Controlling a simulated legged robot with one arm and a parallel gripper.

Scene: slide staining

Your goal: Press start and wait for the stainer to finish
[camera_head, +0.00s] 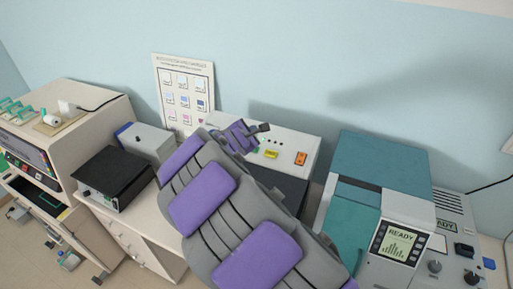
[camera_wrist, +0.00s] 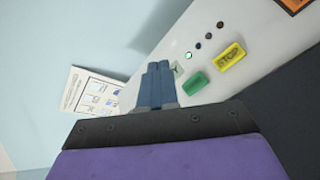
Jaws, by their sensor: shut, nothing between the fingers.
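The stainer's sloped white panel (camera_head: 285,140) is at the middle of the head view, behind my arm. It carries a yellow STOP button (camera_head: 271,154) and an orange switch (camera_head: 301,158). In the wrist view the green button (camera_wrist: 194,83) sits beside the yellow STOP button (camera_wrist: 230,56). A small indicator lamp (camera_wrist: 189,55) glows green, with darker lamps (camera_wrist: 208,36) in a row beside it. My gripper (camera_wrist: 158,72) is shut and empty, its tips left of the green button. I cannot tell whether they touch the panel. In the head view the gripper (camera_head: 263,128) is above the panel.
A teal and white machine (camera_head: 380,160) with a READY screen (camera_head: 396,244) stands at the right. A black-topped box (camera_head: 115,174) and a grey box (camera_head: 148,140) stand at the left. A poster (camera_head: 184,90) is against the wall. My arm hides part of the bench.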

